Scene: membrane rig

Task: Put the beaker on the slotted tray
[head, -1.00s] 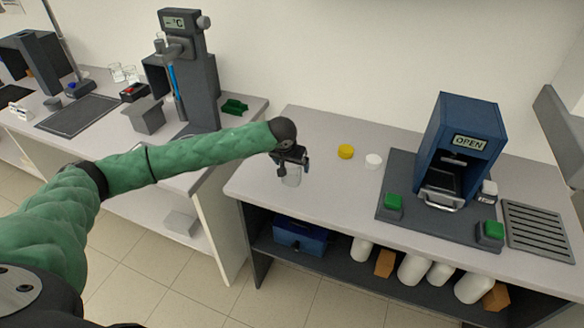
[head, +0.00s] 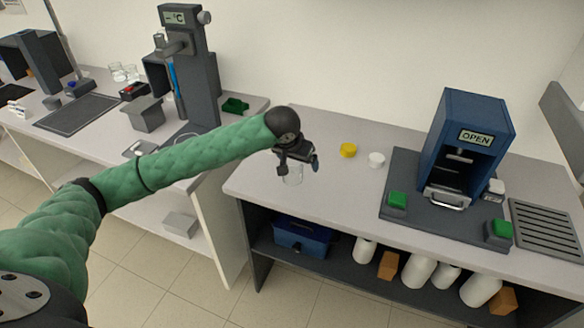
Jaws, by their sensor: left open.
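A clear glass beaker (head: 293,176) stands on the light grey bench, near its left end. My left gripper (head: 295,164) is right above the beaker and hides its upper part. The gripper is open; I cannot tell whether its fingers are around the glass or just over it. The slotted tray (head: 545,229), dark grey with parallel slots, lies at the right end of the same bench and is empty. My right gripper is not in view.
A blue press marked OPEN (head: 468,150) stands on a dark plate with green buttons (head: 397,200) between beaker and tray. A yellow cap (head: 348,150) and a white cap (head: 376,160) lie behind.

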